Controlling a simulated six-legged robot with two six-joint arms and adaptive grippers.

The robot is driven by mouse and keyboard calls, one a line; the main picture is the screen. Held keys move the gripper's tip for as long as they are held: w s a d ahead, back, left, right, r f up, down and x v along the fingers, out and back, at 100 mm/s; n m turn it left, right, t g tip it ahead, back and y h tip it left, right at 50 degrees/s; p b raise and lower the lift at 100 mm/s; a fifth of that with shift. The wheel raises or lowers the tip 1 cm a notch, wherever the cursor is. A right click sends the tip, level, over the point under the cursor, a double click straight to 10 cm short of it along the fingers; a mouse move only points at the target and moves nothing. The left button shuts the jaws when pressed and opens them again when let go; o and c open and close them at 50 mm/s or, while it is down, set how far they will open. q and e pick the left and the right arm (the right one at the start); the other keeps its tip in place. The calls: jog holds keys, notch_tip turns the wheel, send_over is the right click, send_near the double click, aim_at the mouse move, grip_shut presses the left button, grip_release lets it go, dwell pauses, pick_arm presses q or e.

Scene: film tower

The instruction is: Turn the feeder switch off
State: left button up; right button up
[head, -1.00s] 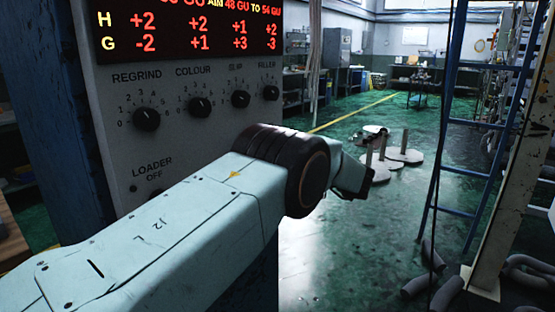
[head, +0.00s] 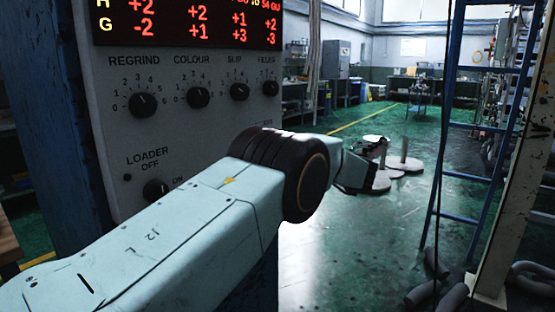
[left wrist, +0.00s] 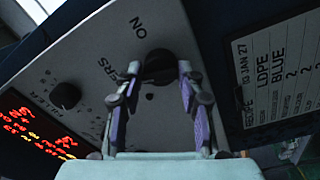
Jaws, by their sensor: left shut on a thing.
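The feeder switch (left wrist: 158,65) is a black round knob on the grey panel in the left wrist view. The word ON stands beside it, and part of a word ending in ERS shows near it. My left gripper (left wrist: 160,78) has its fingers on both sides of this knob and is shut on it. The knob's pointer cannot be made out. My right gripper is in neither view.
A loader knob (head: 157,190) and a row of dials, such as the filler dial (head: 270,88), sit on the panel below a red display (head: 190,22). A blue ladder (head: 470,120) and grey hoses (head: 435,280) stand right. Green floor (head: 330,230) lies open between.

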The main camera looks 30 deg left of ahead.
pick_arm(q)
jog(key=shift+f+n+b, duration=0.15)
jog(key=shift+n+b, duration=0.5)
jog(key=shift+n, duration=0.75)
jog(key=o, duration=1.1)
jog(key=d, duration=0.8)
jog(key=s+d, duration=0.1)
jog(key=d, duration=0.3)
jog(key=shift+f, duration=0.15)
